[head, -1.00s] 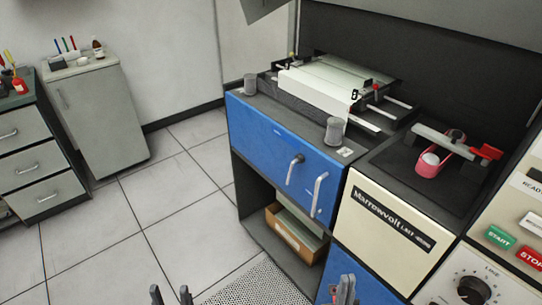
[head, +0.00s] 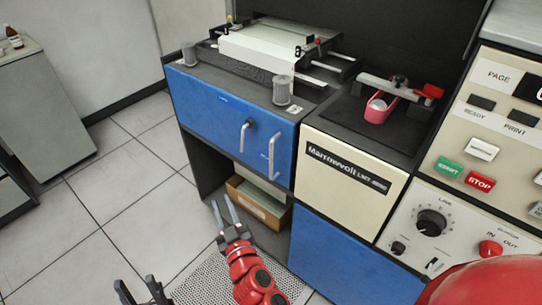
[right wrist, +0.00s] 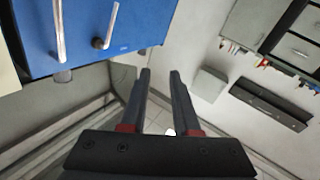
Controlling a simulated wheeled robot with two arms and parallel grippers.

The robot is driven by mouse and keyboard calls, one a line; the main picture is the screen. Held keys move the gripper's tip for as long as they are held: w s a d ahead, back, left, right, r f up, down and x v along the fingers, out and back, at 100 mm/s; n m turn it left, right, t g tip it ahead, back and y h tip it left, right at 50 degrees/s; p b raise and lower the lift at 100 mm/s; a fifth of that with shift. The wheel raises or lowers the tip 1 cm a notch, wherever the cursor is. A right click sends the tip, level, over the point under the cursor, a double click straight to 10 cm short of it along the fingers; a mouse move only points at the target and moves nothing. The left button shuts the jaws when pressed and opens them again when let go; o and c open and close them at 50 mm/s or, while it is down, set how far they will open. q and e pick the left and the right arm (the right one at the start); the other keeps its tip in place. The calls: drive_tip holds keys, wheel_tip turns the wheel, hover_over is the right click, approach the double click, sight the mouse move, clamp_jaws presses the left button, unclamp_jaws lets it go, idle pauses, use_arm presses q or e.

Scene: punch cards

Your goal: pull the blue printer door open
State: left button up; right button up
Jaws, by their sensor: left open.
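The blue printer door (head: 215,115) is the wide blue front panel under the printer's top, and it sits flush and closed. Two light metal handles stick out of it, one near the middle (head: 244,137) and one further right (head: 272,157). My right gripper (head: 227,212) is open and empty, below and in front of the door and apart from the handles. In the right wrist view the door (right wrist: 85,22) shows at top left, with nothing between the fingers (right wrist: 160,80). My left gripper (head: 140,290) is open and low at the bottom edge, away from the door.
A cardboard box (head: 258,203) sits in the open shelf below the door. A cream panel (head: 352,180) and a lower blue panel (head: 345,255) are to the right. Grey spools and a paper mechanism (head: 265,52) are on top. Open tiled floor (head: 120,205) lies left.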

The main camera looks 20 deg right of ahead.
sight(271, 155)
drive_tip(key=s+d+r+m+g+h, duration=0.2)
drive_tip(key=s+d+r+m+h, duration=0.1)
drive_tip(key=d+m+h, duration=0.7)
drive_tip(key=shift+n+y, duration=0.7)
drive_tip(key=shift+n, duration=0.2)
drive_tip(key=p+x, duration=0.1)
drive_tip(key=x, duration=0.4)
drive_tip(key=p+x, duration=0.1)
drive_tip(key=x, duration=0.5)
drive_tip(key=p+x, duration=0.2)
drive_tip(key=x, duration=0.4)
drive_tip(key=shift+d+r, duration=0.1)
drive_tip(key=shift+r, duration=0.2)
clamp_jaws()
